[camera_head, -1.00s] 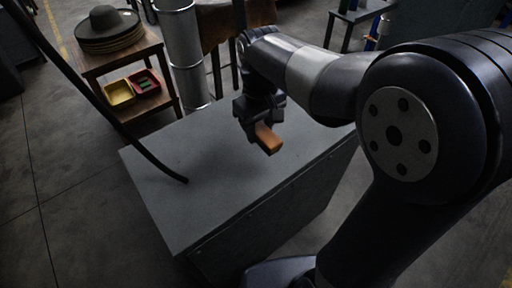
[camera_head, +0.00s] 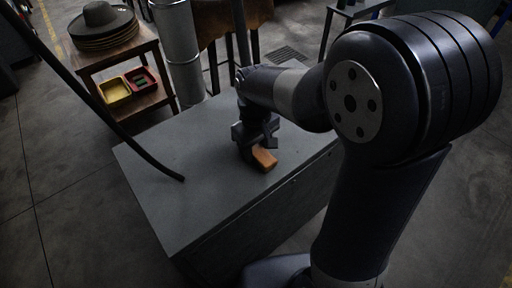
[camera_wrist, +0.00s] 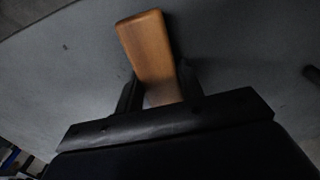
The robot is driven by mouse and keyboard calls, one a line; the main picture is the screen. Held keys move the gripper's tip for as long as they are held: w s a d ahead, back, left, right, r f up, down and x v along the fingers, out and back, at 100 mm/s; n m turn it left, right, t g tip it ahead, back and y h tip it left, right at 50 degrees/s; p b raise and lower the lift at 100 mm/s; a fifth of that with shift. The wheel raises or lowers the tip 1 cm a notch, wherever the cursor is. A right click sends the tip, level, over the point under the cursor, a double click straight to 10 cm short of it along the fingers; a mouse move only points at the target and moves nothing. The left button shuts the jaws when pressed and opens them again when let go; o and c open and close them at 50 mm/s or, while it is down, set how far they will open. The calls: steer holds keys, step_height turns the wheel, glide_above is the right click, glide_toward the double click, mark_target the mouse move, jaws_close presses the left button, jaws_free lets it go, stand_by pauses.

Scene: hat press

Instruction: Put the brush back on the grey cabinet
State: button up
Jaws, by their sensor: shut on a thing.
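The brush shows as an orange-brown wooden block (camera_head: 264,159) in the head view. Its wooden body (camera_wrist: 148,52) also shows in the wrist view, between the two dark fingers. My gripper (camera_head: 254,152) is shut on the brush and points down over the grey cabinet (camera_head: 185,209). The brush is low, at or just above the cabinet top; I cannot tell if it touches. The cabinet top (camera_wrist: 80,65) fills much of the wrist view behind the brush. The underside of the brush is hidden.
A dark curved hose (camera_head: 150,160) ends over the left of the cabinet top. A wooden stand (camera_head: 150,103) with stacked hats (camera_head: 100,28) and yellow and red trays (camera_head: 114,90) stands behind. A metal cylinder (camera_head: 178,50) stands beside it. The cabinet's front left is clear.

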mark_target(256, 148)
steer(key=shift+f, duration=0.15)
steer(key=o, duration=0.9)
step_height(256, 148, up, 12)
steer(key=shift+r+p, duration=0.2)
steer(key=shift+p, duration=0.75)
